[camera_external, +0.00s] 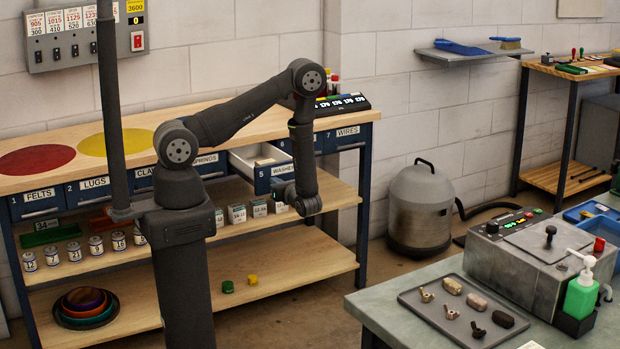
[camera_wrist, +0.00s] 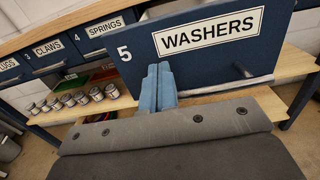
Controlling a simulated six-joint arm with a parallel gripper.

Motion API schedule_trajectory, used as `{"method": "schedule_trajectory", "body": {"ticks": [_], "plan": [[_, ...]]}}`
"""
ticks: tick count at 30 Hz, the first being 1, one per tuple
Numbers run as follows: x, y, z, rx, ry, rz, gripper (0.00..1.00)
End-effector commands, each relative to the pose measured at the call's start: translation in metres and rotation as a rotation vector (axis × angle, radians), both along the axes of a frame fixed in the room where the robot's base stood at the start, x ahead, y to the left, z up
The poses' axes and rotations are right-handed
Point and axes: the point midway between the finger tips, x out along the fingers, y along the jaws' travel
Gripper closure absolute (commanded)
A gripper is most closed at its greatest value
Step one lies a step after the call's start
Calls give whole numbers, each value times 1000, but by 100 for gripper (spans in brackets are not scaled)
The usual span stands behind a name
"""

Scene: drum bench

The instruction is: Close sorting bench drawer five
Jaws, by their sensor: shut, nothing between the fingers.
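Drawer five (camera_external: 262,174), labelled "WASHERS", is pulled out from the sorting bench (camera_external: 300,135), and some pale contents show inside it. In the wrist view its blue front (camera_wrist: 210,45) fills the upper right, with the number 5 at its left. My gripper (camera_wrist: 160,80) shows as two blue fingers side by side, shut and empty. The fingertips are just below the left part of the label, at or very near the drawer front; I cannot tell whether they touch.
Neighbouring drawers, such as the springs drawer (camera_wrist: 107,30) and the claws drawer (camera_wrist: 50,55), appear shut. Several small jars (camera_wrist: 85,95) stand on the shelf below. A grey canister (camera_external: 420,205) stands on the floor right of the bench.

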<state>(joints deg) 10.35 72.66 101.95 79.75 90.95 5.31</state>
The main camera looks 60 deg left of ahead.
Motion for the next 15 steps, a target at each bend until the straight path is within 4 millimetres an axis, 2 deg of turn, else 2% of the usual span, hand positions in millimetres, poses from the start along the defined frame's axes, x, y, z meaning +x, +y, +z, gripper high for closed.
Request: {"method": "schedule_trajectory", "body": {"ticks": [4, 15], "plan": [[0, 7, 0, 0, 0, 0, 100], [0, 8, 0, 0, 0, -1, 100]]}}
